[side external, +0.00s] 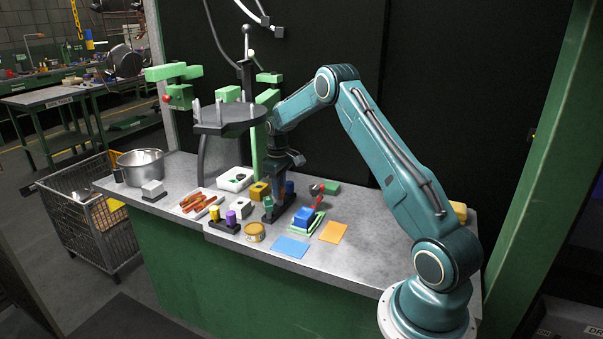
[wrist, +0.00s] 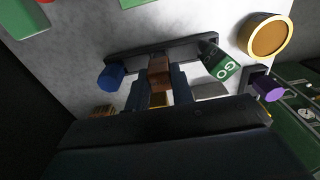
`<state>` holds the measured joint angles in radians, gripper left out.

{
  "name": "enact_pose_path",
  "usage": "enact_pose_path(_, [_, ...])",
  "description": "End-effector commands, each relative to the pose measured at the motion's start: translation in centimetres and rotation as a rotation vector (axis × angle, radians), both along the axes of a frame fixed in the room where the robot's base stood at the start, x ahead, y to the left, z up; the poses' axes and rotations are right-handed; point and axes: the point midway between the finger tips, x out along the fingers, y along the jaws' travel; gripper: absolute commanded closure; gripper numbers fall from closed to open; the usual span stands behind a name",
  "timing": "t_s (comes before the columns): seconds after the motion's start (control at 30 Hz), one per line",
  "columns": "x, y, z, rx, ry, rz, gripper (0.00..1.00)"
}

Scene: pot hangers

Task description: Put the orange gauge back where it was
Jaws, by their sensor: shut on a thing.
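My gripper (wrist: 161,88) is shut on the orange gauge (wrist: 160,70), which looks brownish-orange between the fingers in the wrist view. The gauge overlaps the middle of a dark rack (wrist: 196,50); I cannot tell whether it is seated or just above. A blue gauge (wrist: 111,76) stands at one end of this rack and a green gauge marked GO (wrist: 221,64) at the other. In the side view my gripper (side external: 279,192) points down over the rack (side external: 283,211), between the green gauge (side external: 268,203) and the blue gauge (side external: 290,187). The orange gauge is hidden there.
A second dark rack (side external: 226,227) with yellow and purple pieces stands front left of it. A round yellow tin (side external: 255,232) and a blue block (side external: 303,216) are close by. A dark round stand (side external: 230,120) rises behind left. Blue (side external: 290,247) and orange (side external: 333,232) mats lie flat in front.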

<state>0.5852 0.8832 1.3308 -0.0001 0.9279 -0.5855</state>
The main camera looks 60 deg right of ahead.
Motion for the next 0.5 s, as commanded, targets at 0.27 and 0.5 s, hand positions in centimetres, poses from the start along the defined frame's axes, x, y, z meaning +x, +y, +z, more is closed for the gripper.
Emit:
enact_pose_path(0.27, [0.00,0.00,-0.35,0.000,0.000,0.000,1.00])
enact_pose_path(0.5, [0.01,0.00,-0.85,0.000,-0.001,0.000,1.00])
